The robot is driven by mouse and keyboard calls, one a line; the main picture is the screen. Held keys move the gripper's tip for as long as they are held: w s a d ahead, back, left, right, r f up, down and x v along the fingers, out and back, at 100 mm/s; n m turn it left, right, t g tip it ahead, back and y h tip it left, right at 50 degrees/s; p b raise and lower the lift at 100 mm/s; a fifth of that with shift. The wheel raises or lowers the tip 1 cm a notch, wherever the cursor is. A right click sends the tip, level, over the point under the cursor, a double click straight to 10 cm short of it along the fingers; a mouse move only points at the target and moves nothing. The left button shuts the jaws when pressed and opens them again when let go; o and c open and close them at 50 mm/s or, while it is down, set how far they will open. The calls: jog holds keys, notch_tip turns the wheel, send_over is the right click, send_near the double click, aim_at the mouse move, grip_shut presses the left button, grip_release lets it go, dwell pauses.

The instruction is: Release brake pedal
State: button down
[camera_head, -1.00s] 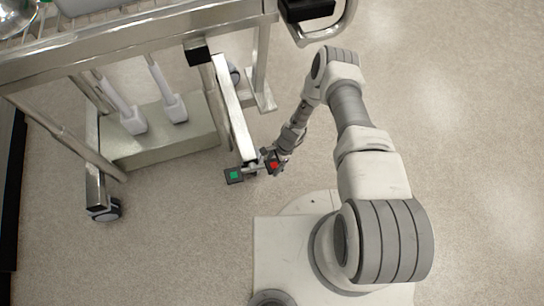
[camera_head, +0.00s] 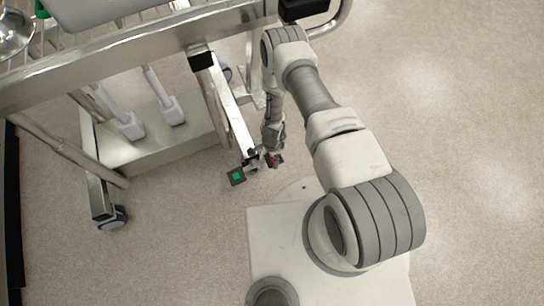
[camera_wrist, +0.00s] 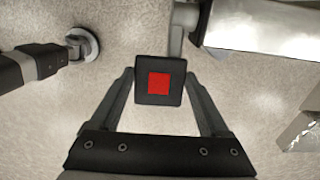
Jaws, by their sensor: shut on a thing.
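The brake pedal has a black square pad with a red centre (camera_head: 276,160) and another black pad with a green centre (camera_head: 236,176), at the low end of the cart's metal leg. In the wrist view the red pad (camera_wrist: 159,97) sits between my fingers. My gripper (camera_wrist: 159,76) is shut on the red pad, one finger on each side. In the head view my gripper (camera_head: 269,150) comes down onto the red pad from above, and partly hides the link between the pads. The green pad is out of the wrist view.
The metal cart frame (camera_head: 150,50) stands at the upper left, with a caster (camera_head: 113,217) on the floor and a lower shelf (camera_head: 165,152). The leg (camera_head: 232,105) runs close beside my gripper. The floor (camera_head: 460,130) to the right is clear.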

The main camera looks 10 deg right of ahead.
jog(key=shift+s+a+r, duration=0.1)
jog(key=shift+a+r, duration=0.05)
jog(key=shift+a, duration=0.25)
